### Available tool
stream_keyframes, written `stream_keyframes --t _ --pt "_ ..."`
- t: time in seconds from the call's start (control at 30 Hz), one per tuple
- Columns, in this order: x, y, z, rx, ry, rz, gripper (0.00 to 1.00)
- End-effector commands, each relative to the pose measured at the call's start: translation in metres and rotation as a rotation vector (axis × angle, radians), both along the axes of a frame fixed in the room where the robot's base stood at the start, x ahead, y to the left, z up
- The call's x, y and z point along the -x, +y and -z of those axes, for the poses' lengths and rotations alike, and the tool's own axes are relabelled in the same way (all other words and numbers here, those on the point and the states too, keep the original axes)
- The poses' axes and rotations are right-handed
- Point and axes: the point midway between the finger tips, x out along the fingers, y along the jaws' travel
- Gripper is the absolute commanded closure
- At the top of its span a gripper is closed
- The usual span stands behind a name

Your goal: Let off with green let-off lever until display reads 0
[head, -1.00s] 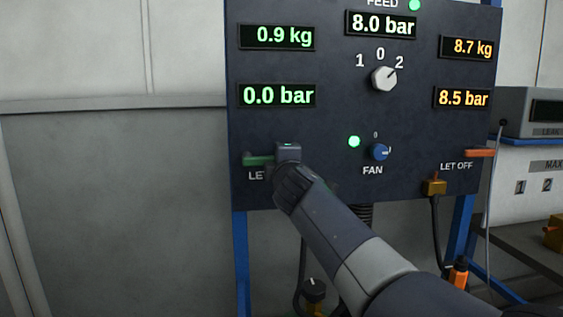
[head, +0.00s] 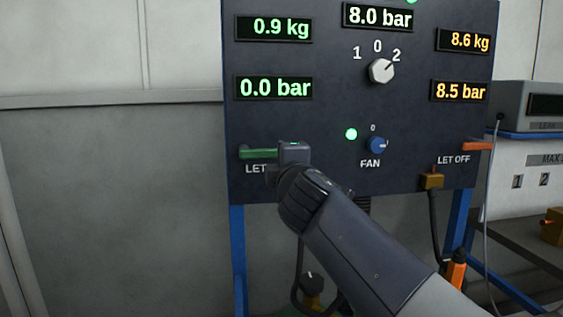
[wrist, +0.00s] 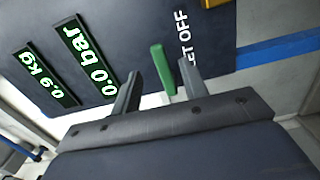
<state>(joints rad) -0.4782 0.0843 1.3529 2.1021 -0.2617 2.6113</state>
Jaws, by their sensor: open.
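The green let-off lever (head: 259,153) sticks out level to the left on the dark panel, above a partly hidden label. In the wrist view the green lever (wrist: 163,70) shows between my two open fingers, nearer the right one. My gripper (wrist: 156,82) is open and holds nothing; whether a finger touches the lever cannot be told. In the head view my gripper (head: 293,153) is at the lever's right end and hides its pivot. The green displays read 0.0 bar (head: 274,88) and 0.9 kg (head: 273,28).
An orange lever (head: 477,146) is on the panel's right, with orange displays of 8.5 bar (head: 460,91) and 8.6 kg (head: 464,40). A selector knob (head: 381,71) points to 2. A blue fan knob (head: 376,145) is right of my gripper. The wall to the left is clear.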

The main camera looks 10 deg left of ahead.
Motion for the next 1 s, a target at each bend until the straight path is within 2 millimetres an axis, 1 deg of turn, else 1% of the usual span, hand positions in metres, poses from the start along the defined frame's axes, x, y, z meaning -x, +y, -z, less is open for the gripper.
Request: stream_keyframes --t 0.03,0.2,0.33,0.63,0.77,0.87,1.0 --pt "0.007 -0.001 -0.001 -0.001 -0.002 -0.002 0.58" --pt "0.019 -0.005 0.000 0.000 0.000 -0.001 0.58" --pt "0.022 -0.006 0.000 0.000 0.001 0.000 0.58" --pt "0.021 -0.005 0.000 0.000 0.001 0.000 0.58" --pt "0.015 -0.004 0.000 0.000 0.000 0.000 0.58" --pt "0.004 -0.001 0.000 0.001 0.002 0.000 0.58" --pt "-0.016 0.004 -0.001 0.001 0.001 0.002 0.58"
